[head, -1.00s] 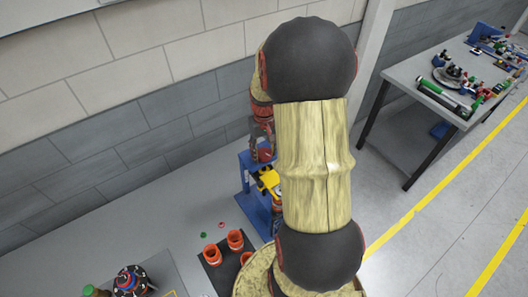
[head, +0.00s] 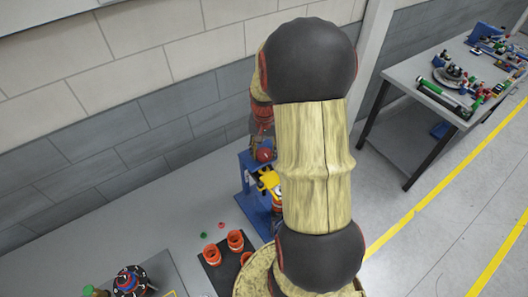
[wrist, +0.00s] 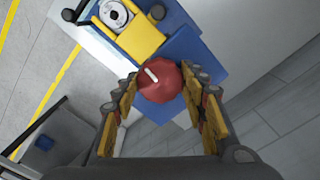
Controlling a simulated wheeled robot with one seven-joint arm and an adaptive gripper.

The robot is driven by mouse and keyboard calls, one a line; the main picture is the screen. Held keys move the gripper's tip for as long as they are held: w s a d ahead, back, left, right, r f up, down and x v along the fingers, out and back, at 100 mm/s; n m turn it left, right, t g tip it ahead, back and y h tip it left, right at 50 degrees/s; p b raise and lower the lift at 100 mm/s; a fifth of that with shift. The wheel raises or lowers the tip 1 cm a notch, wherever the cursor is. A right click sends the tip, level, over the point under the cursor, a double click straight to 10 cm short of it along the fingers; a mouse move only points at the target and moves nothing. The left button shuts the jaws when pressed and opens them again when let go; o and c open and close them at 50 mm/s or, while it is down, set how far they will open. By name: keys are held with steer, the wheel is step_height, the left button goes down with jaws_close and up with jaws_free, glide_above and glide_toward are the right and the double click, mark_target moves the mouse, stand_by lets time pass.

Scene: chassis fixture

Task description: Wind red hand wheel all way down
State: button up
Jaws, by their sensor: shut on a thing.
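The red hand wheel (wrist: 160,84) is a faceted knob with a white mark on its top, on a blue fixture (wrist: 207,63) with a yellow block (wrist: 138,36). In the wrist view my gripper (wrist: 163,78) has its fingers on either side of the wheel, shut on it. In the head view the red wheel (head: 264,155) sits at the top of the blue stand (head: 249,186), below my gripper. My arm hides part of the fixture there. How far down the wheel is cannot be told.
Orange cups (head: 235,240) stand on a dark mat at the front left, with small green and red pieces nearby. A grey wall (head: 110,150) is behind the fixture. A side table (head: 408,84) with tools stands at the right.

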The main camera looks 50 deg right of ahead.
steer(key=m, duration=1.2)
steer(key=shift+m, duration=1.4)
steer(key=shift+m, duration=0.9)
steer(key=m, duration=0.3)
steer(key=shift+m, duration=1.6)
